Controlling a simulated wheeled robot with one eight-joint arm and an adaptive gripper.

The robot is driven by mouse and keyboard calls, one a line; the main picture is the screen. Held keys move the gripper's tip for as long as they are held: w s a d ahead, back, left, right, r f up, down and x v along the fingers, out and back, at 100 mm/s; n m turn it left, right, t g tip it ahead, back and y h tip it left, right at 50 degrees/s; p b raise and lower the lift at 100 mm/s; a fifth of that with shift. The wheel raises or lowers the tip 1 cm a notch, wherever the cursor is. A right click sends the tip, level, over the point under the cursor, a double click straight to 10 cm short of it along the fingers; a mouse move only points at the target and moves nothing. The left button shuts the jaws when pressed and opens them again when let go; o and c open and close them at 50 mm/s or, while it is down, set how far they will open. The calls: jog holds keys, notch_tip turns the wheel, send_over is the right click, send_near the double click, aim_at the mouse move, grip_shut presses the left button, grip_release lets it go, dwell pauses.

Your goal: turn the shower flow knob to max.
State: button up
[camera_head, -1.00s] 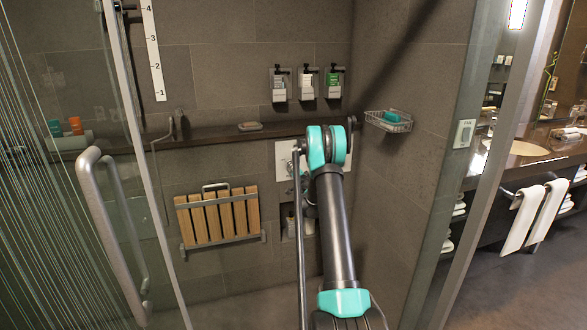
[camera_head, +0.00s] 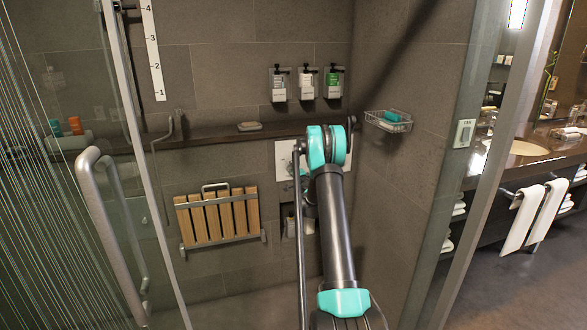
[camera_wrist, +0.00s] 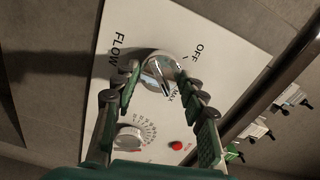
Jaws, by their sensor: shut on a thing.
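The chrome flow knob (camera_wrist: 160,73) sits on a white panel (camera_wrist: 240,45) in the wrist view, with the printed words FLOW, OFF and MAX around it. Its raised bar slants towards the MAX label; whether it is exactly on the mark I cannot tell. My gripper (camera_wrist: 158,78) is shut on this knob, with one green finger on each side. In the head view part of the white panel (camera_head: 285,160) shows beside my arm, which hides the gripper and most of the panel.
A second knob with a scale (camera_wrist: 130,138) and a red button (camera_wrist: 177,146) are close to my fingers. A dark shelf (camera_head: 215,134) runs along the wall. A wooden folding seat (camera_head: 218,215) is left of my arm, a wire soap basket (camera_head: 388,121) right. A glass door handle (camera_head: 110,230) stands front left.

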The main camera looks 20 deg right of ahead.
jog(key=o, duration=1.2)
jog(key=shift+a+r, duration=0.1)
jog(key=shift+a, duration=0.05)
jog(key=shift+c, duration=0.2)
jog(key=s, duration=1.2)
jog(key=shift+d, duration=0.25)
jog(key=shift+r, duration=0.1)
